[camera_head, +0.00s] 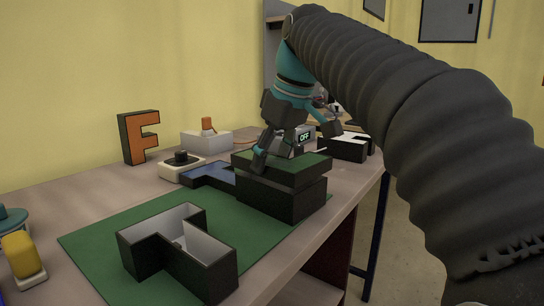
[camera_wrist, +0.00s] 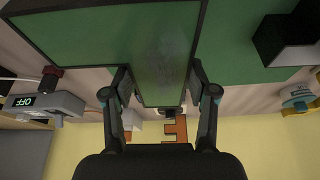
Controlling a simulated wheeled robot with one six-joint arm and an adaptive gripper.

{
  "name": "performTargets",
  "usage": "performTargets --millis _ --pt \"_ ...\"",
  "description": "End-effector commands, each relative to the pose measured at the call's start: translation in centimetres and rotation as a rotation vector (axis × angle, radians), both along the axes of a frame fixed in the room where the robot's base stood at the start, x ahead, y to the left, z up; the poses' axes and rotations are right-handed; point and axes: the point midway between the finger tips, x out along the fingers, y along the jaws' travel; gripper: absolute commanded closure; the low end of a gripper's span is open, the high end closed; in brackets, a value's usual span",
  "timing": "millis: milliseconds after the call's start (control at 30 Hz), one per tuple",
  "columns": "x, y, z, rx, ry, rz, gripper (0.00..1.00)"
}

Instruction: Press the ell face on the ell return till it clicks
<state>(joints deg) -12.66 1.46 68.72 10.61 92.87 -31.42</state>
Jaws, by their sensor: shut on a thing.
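The ell return (camera_head: 205,265) is an L-shaped, dark-walled shell, pale inside and open upward, at the front of the green mat. A dark box with a pale inside (camera_wrist: 285,40), probably the return, shows at the upper right of the wrist view. My gripper (camera_head: 280,150) is shut on a green panel with black edges (camera_head: 305,167), which looks like the ell face. It is apart from the return, behind and right of it. In the wrist view the panel (camera_wrist: 165,60) runs between my fingers. A dark block (camera_head: 280,203) shows below the panel; I cannot tell whether they touch.
The green mat (camera_head: 95,243) has clear room left of the return. Behind it lie a blue, black-edged piece (camera_head: 205,174) and a white unit with a black knob (camera_head: 182,160). An orange-faced F (camera_head: 140,137) stands by the wall. A yellow item (camera_head: 20,252) sits front left.

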Motion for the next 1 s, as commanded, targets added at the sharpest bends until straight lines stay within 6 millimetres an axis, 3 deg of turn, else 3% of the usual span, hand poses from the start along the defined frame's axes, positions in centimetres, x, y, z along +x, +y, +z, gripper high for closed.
performTargets --millis 1000 --pt "0.0 0.0 -1.7 0.000 0.000 0.000 0.80"
